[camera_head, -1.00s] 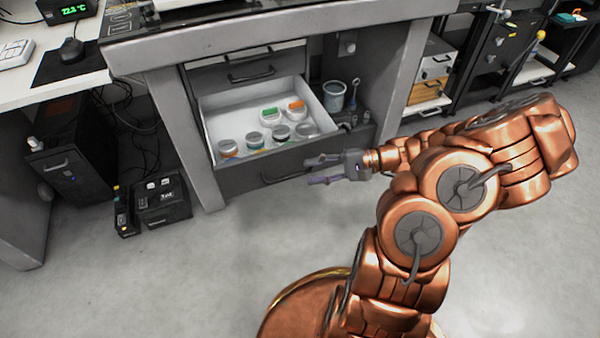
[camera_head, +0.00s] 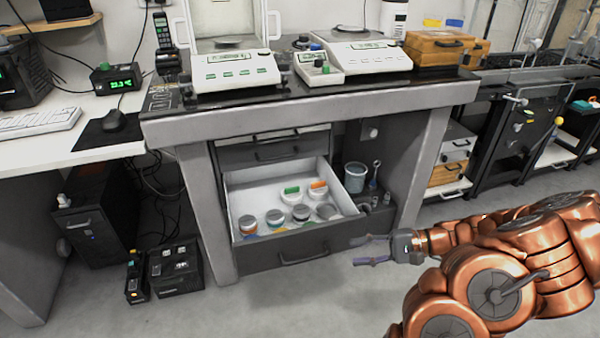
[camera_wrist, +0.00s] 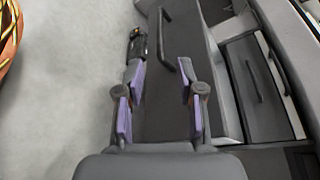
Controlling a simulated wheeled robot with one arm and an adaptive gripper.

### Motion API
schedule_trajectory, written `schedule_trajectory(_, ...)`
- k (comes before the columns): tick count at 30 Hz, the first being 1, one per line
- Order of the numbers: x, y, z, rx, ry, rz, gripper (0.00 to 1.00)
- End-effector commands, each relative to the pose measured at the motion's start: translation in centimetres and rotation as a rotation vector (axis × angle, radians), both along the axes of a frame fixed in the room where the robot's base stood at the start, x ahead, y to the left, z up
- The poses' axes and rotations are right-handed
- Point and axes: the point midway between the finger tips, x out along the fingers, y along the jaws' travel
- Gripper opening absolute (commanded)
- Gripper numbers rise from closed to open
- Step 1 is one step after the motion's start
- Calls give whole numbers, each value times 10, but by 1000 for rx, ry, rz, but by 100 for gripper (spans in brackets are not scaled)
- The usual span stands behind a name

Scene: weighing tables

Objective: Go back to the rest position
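My gripper (camera_head: 372,250) is in front of the open drawer's right front corner in the head view, with my copper arm reaching in from the lower right. Its two purple-padded fingers stand apart with nothing between them; the wrist view shows the same open gripper (camera_wrist: 160,105). The open drawer (camera_head: 300,251) hangs out under the weighing table (camera_head: 320,108). It holds several small jars, some with grey lids, one with a green label (camera_head: 292,190) and one with an orange label (camera_head: 318,185). In the wrist view the drawer's dark front (camera_wrist: 165,90) lies beyond the fingers, with its handle (camera_wrist: 176,45).
Balances (camera_head: 235,70) stand on the table top. Beside the drawer is a shelf with a grey cup (camera_head: 355,177). Black boxes (camera_head: 174,270) sit on the floor at left. A black cart (camera_head: 520,135) stands at right. The floor in front is clear.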

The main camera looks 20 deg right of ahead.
Motion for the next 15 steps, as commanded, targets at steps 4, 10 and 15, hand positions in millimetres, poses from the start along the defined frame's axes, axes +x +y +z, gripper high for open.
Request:
schedule_trajectory(4,0,2,5,-5,0,9,37)
schedule_trajectory(10,1,34,56,-75,-1,131,37)
schedule_trajectory(15,-8,79,117,-182,5,301,37)
